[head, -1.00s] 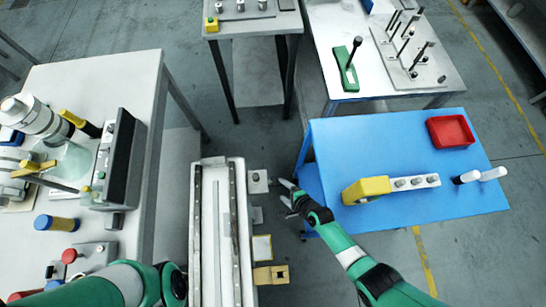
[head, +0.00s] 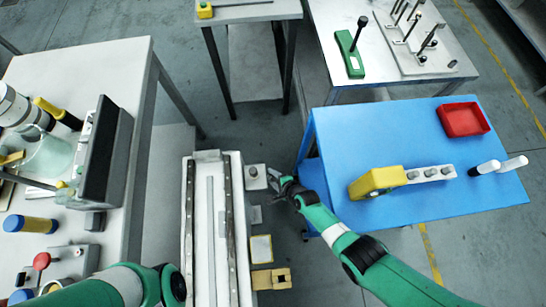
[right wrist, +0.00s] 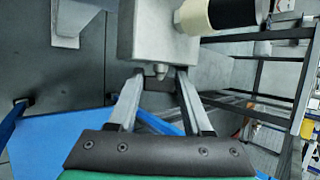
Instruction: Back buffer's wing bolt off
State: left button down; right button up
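The back buffer is a small grey block (head: 254,177) at the right side of the long white magazine bed (head: 212,240) in the head view. In the right wrist view the grey block (right wrist: 158,32) fills the top middle, and a small metal bolt tip (right wrist: 160,69) points from its near face. A dark piece (right wrist: 158,84), perhaps the wings of the bolt, lies between my fingers. My right gripper (head: 275,178) is open, its fingertips (right wrist: 160,82) at the block's near face, on either side of the bolt. My left gripper is outside the head view; only my left arm shows.
A blue table (head: 345,145) with a red tray (head: 463,119) and a yellow-ended holder (head: 377,182) stands to the right. A grey bench (head: 100,60) with instruments stands left. More buffer parts, including a tan block (head: 270,279), line the bed nearer me.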

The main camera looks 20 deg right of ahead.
grip_shut()
jog(key=shift+s+f, duration=0.1)
jog(key=shift+f, duration=0.05)
jog(key=shift+s+f+n+t+b, duration=0.1)
jog(key=shift+f+n+t+b, duration=0.2)
jog(key=shift+t+b, duration=0.6)
jog(key=n+t+b, duration=0.1)
jog(key=t+b, duration=0.2)
jog(key=b, duration=0.5)
jog(key=f+n+t+b, duration=0.1)
jog(key=t+b, duration=0.2)
jog(key=b, duration=0.5)
jog(key=n+t+b, duration=0.1)
jog(key=t+b, duration=0.3)
jog(key=b, duration=0.4)
jog(key=shift+s+a+f+h, duration=0.1)
jog(key=shift+s+f+h, duration=0.05)
jog(key=shift+h, duration=0.15)
jog(key=shift+n, duration=0.3)
